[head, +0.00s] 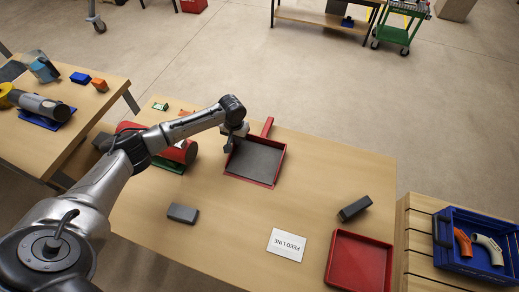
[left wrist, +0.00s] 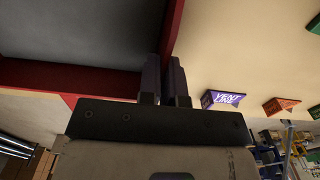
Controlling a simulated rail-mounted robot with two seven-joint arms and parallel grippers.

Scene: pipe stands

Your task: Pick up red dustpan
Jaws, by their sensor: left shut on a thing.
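The red dustpan (head: 284,166), a shallow red-rimmed pan with a dark grey inside and a short red handle (head: 267,127), is at the back middle of the wooden table. My left gripper (head: 229,146) is at its left rim. In the left wrist view the two dark fingers of my left gripper (left wrist: 167,80) stand on either side of the red rim (left wrist: 172,35), shut on it. The grey inside of the dustpan fills the upper left there. I cannot tell whether the dustpan is clear of the table. My right gripper is not in view.
A red tray (head: 332,263) lies at the table's front right, near a white FEED LINE card (head: 286,244). Dark grey blocks (head: 183,213) lie left and right (head: 355,208). A red pipe (head: 180,151) lies beside my left arm. The table's middle is clear.

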